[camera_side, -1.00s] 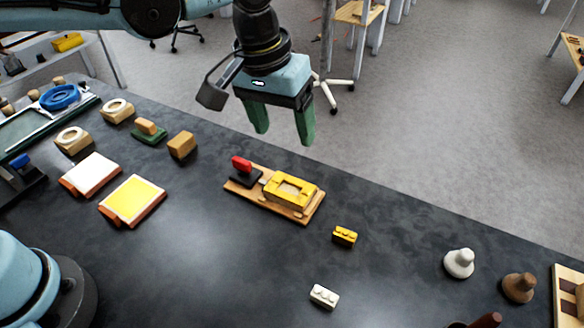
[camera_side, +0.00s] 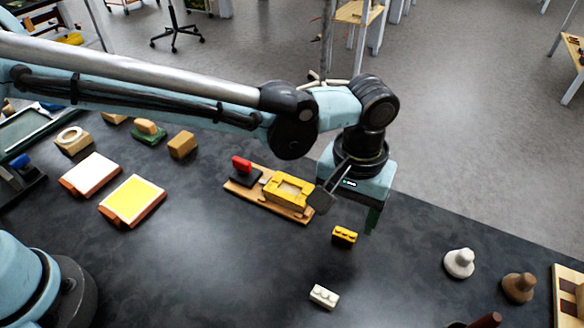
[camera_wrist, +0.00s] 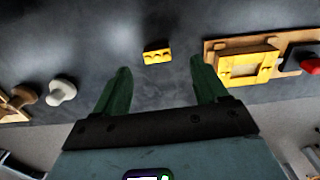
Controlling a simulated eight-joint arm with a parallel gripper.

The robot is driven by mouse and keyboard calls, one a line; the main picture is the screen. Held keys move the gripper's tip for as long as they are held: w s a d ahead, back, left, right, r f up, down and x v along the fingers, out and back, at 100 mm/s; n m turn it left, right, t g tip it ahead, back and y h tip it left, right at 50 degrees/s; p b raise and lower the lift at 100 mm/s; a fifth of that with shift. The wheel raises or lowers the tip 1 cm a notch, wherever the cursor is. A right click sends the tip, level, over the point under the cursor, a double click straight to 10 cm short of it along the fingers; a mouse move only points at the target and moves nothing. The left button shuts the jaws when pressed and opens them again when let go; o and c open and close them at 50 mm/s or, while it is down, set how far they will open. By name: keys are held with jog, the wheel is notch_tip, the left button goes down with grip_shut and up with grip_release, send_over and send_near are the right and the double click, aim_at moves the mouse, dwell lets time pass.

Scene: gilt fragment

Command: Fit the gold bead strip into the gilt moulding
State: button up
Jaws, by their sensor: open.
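The gold bead strip (camera_side: 344,236) is a small yellow block with rounded bumps, lying on the dark bench. It also shows in the wrist view (camera_wrist: 157,53), ahead of my fingertips and between their lines. The gilt moulding (camera_side: 287,190) is a yellow frame with a recess, on a wooden board with a red-handled clamp. It shows at the right in the wrist view (camera_wrist: 247,64). My gripper (camera_side: 372,216) is above the bench, behind and right of the strip in the side view. Its green fingers (camera_wrist: 160,78) are apart with nothing between them.
A white bumped block (camera_side: 324,296) lies nearer the front. A white knob (camera_side: 459,263) and a brown knob (camera_side: 519,287) stand at the right. White and yellow pads (camera_side: 132,201) lie at the left. The bench around the strip is clear.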

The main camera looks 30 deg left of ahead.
aim_at(344, 235)
jog(key=shift+w+d+f, duration=0.1)
jog(key=shift+d+f, duration=0.05)
jog(key=shift+f, duration=1.3)
jog(key=shift+d+f, duration=0.1)
jog(key=shift+f, duration=1.35)
jog(key=c, duration=1.1)
